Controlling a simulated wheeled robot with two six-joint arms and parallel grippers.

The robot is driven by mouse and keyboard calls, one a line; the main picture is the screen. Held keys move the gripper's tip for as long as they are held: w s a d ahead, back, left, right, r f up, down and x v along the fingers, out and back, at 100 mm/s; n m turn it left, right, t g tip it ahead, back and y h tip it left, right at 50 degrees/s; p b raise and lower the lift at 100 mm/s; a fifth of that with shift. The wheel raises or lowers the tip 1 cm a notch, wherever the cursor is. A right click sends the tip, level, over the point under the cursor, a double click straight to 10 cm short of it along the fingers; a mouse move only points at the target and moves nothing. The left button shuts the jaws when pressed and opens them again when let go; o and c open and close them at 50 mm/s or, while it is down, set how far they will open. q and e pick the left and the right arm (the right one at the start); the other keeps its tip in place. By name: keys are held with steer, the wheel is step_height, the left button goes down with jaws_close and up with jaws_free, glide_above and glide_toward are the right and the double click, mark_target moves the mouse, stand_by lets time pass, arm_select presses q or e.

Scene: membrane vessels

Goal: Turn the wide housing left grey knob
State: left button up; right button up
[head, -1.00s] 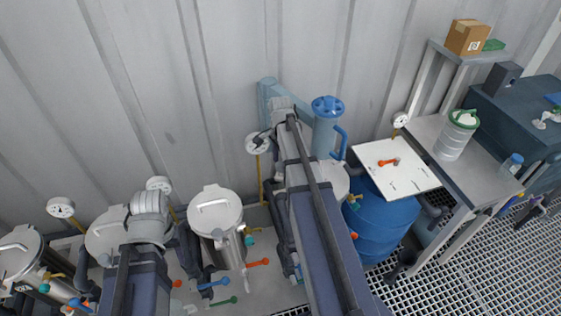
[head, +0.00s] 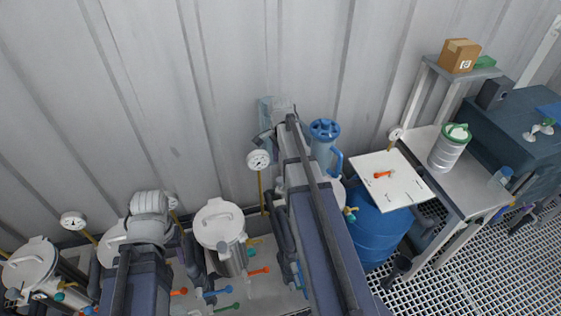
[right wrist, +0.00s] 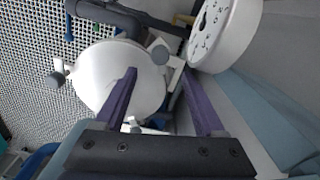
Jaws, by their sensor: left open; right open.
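In the right wrist view my right gripper (right wrist: 159,71) has two purple fingers set wide apart, with nothing held between them. A round white housing lid (right wrist: 117,82) lies beyond the left finger, which overlaps it. A grey knob (right wrist: 160,53) sits at the lid's right edge, in the gap between the fingertips in the picture; contact cannot be told.
A pale lidded vessel (head: 219,222) stands between my arms, with a pressure gauge (head: 258,160) close by.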

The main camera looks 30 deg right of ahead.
mark_target(280, 179)
steer(key=m, duration=0.4)
steer(key=shift+f, duration=0.1)
steer(key=m, duration=0.5)
steer(key=shift+a, duration=0.1)
steer(key=shift+f, duration=0.15)
step_height(280, 179, down, 8)
steer(key=b, duration=0.8)
steer(key=shift+r, duration=0.25)
jaws_close()
